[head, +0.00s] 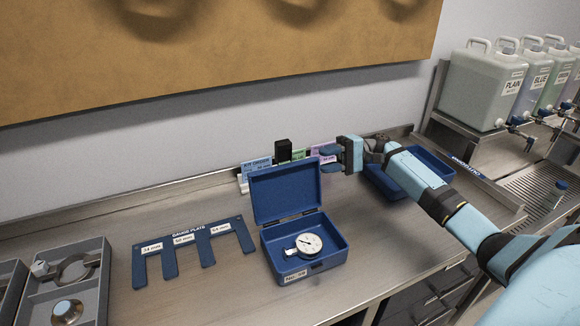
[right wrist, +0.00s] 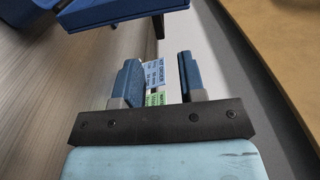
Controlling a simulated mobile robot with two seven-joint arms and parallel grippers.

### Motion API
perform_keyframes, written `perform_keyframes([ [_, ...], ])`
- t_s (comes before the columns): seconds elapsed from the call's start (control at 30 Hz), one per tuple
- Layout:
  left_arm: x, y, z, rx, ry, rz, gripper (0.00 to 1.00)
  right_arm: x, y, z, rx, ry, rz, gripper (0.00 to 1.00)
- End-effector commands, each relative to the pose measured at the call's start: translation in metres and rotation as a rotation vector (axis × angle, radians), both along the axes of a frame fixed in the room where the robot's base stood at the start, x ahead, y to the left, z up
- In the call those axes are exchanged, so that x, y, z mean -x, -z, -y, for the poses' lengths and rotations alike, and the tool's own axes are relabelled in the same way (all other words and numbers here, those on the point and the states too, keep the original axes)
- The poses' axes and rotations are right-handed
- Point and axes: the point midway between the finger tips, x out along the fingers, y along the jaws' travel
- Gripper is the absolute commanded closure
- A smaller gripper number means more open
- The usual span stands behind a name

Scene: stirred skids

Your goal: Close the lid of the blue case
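The blue case (head: 304,266) stands on the steel bench in the head view, with a dial gauge (head: 304,245) lying inside it. Its lid (head: 286,189) is open and stands up at the back, leaning slightly backward. My right gripper (head: 328,158) is just right of the lid's upper right edge, empty, and apart from it as far as I can tell. In the right wrist view its two blue fingers (right wrist: 157,82) are spread with a gap between them. Part of the blue case shows at the top of that view (right wrist: 110,12). My left gripper is not in view.
A blue gauge plate (head: 190,242) lies left of the case. Grey trays (head: 88,290) with parts stand at the far left. Coloured label cards (head: 257,166) stand behind the lid. An open blue tray (head: 432,164) lies under my right arm. Jugs (head: 482,82) stand at the right.

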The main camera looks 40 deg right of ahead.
Motion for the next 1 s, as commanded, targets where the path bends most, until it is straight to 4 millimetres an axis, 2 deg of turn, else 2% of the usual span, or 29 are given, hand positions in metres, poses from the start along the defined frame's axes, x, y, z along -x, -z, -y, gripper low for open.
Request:
perform_keyframes([
  [0.2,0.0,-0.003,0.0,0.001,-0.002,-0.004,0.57,-0.012,-0.002,-0.048,-0.001,-0.003,0.002,0.63],
  [0.43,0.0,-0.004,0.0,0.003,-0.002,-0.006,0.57,-0.021,-0.001,-0.084,-0.001,-0.001,0.001,0.63],
  [0.6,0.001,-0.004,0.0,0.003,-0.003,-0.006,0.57,-0.024,-0.001,-0.096,0.0,0.0,0.002,0.63],
  [0.9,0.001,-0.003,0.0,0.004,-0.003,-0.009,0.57,-0.025,0.0,-0.098,0.0,0.001,0.001,0.63],
  [0.97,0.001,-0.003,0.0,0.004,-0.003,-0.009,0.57,-0.025,0.0,-0.098,0.0,0.001,0.001,0.74],
  [1.0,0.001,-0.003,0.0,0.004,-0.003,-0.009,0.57,-0.025,0.0,-0.098,0.0,0.001,0.001,0.83],
])
